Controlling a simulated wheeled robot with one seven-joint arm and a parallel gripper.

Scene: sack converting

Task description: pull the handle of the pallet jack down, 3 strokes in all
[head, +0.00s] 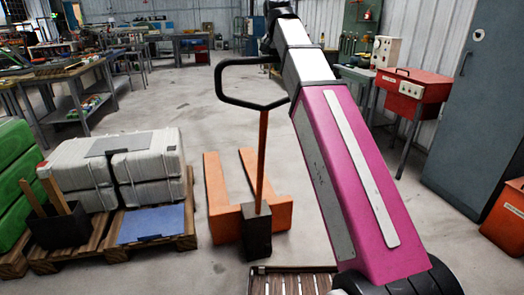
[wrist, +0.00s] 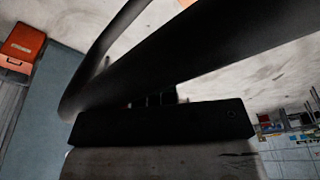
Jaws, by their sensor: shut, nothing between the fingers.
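The orange pallet jack (head: 222,222) stands on the floor in the middle of the head view. Its orange handle shaft (head: 262,150) stands nearly upright from a dark base, with a black loop grip (head: 232,98) on top. My pink and white arm reaches up past the loop's right side, and its dark end is at the top edge of the head view. In the wrist view the black loop (wrist: 190,62) crosses close to my gripper (wrist: 153,99). My gripper is shut and empty; its fingertips are partly hidden by the loop. I cannot tell whether they touch it.
Grey cases (head: 120,165) on a wooden pallet and a blue board (head: 150,224) lie left of the jack. Workbenches (head: 75,80) stand further left. A red box on a stand (head: 412,90) and a blue-grey cabinet (head: 475,110) are at right. The floor behind the jack is clear.

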